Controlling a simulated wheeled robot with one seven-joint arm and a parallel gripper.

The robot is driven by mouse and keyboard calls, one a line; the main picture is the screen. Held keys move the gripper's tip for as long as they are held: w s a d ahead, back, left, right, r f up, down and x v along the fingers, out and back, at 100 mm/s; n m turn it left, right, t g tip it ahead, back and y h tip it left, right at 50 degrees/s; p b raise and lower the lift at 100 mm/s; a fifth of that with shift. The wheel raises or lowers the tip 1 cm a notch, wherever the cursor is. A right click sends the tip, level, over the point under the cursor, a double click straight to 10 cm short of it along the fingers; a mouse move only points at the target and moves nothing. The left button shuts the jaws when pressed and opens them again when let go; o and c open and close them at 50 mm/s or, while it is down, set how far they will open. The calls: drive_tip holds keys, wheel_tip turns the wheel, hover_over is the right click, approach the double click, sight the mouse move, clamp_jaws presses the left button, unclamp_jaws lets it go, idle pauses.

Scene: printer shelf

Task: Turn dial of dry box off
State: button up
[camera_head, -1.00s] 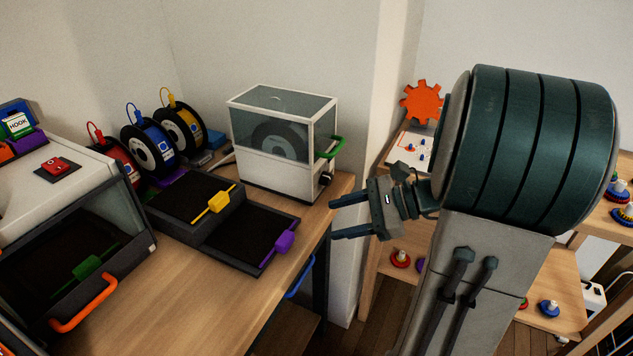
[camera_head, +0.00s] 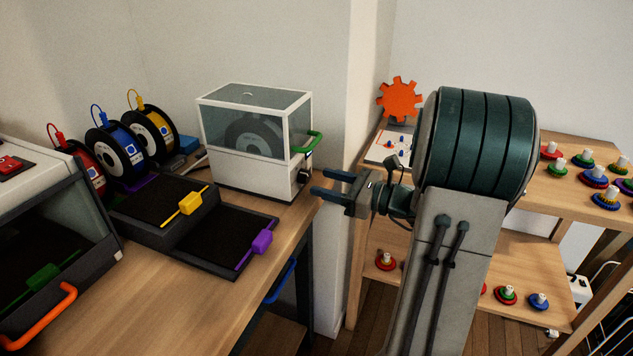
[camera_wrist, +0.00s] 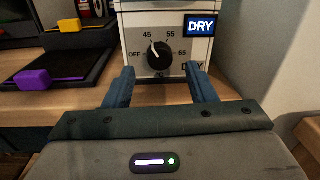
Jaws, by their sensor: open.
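The dry box (camera_head: 250,178) is a white case with a clear upper part, standing at the right end of the wooden table in the head view. Its black dial (camera_head: 304,178) is on the side facing my gripper. In the wrist view the dial (camera_wrist: 159,56) has a white pointer directed up and slightly left, near the 45 mark; OFF is printed to its left. A blue DRY sign (camera_wrist: 201,26) is above right of it. My gripper (camera_head: 318,182) is open and empty, just in front of the dial. Its two fingers (camera_wrist: 158,82) frame the dial's lower sides without visible contact.
Black trays with a yellow tab (camera_head: 188,203) and a purple tab (camera_head: 255,248) lie left of the box. A wooden shelf (camera_head: 530,205) with colored ring pieces stands at the right. Space between table and shelf is open.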

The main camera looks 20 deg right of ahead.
sight(308, 178)
drive_tip(key=shift+x, duration=1.65)
drive_tip(key=c, duration=1)
